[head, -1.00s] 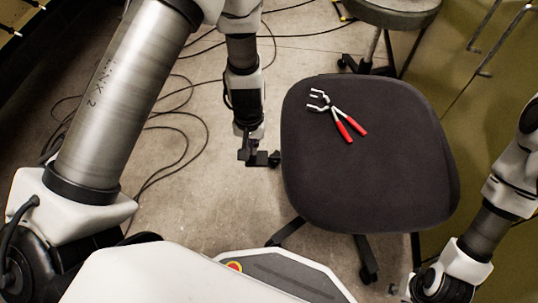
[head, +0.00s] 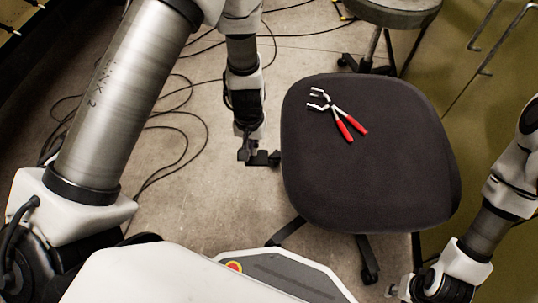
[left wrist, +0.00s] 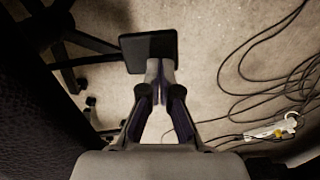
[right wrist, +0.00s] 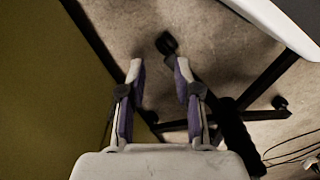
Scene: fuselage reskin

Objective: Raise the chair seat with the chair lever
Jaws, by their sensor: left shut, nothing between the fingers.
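The chair has a dark padded seat (head: 370,175), in the middle of the head view. The chair lever ends in a flat black paddle (left wrist: 150,48) in the left wrist view, sticking out from under the seat's left side. It also shows in the head view (head: 268,158). My left gripper (head: 245,154) is shut and empty, beside the seat at the paddle. In the left wrist view its fingertips (left wrist: 160,72) overlap the paddle's lower edge; I cannot tell whether they touch. My right gripper (right wrist: 158,68) is open and empty, low at the seat's right; it is at the lower right in the head view (head: 400,290).
Red-handled pliers (head: 340,115) lie on the seat. A round stool (head: 395,12) stands behind the chair. Black cables (head: 180,130) lie on the floor at left. An olive panel (head: 480,110) bounds the right side. Chair legs (right wrist: 265,80) spread below the seat.

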